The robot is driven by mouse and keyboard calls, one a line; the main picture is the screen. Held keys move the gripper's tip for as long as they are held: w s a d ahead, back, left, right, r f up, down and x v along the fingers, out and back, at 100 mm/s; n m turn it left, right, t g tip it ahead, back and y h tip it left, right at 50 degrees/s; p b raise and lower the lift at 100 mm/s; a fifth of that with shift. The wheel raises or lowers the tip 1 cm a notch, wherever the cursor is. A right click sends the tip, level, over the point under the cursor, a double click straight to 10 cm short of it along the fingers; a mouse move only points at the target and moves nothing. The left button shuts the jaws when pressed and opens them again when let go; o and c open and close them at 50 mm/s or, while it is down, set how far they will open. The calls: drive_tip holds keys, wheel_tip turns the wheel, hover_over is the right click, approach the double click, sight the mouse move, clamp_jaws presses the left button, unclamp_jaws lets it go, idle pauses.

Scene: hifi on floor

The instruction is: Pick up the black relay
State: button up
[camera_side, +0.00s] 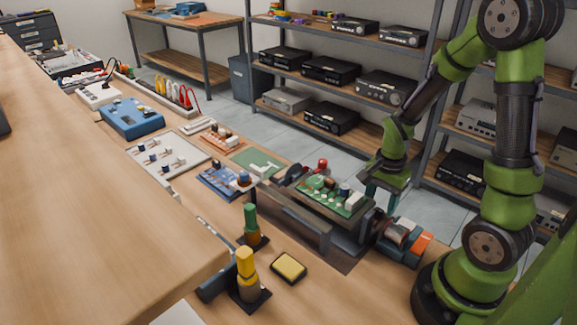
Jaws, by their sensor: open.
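A green circuit board (322,198) with small parts on it sits on a dark metal holder (300,217) at the centre of the bench. A small dark, upright part (344,190) stands near the board's right end, beside a white part. It may be the black relay, but it is too small to tell. My gripper (381,199) points down just right of the board, its fingers apart and nothing visible between them. It seems close to the board's right end; its exact height above the bench is unclear.
A red-knobbed part (322,165) stands behind the board. Orange and grey items (410,240) lie to the right. Green (251,222) and yellow (245,265) handled tools stand in front, beside a yellow sponge (289,267). A blue board (224,180) lies left.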

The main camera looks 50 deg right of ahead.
sight(378, 213)
wheel_tip(378, 213, down, 2)
drive_tip(key=shift+f, duration=0.1)
clamp_jaws()
idle(0.5)
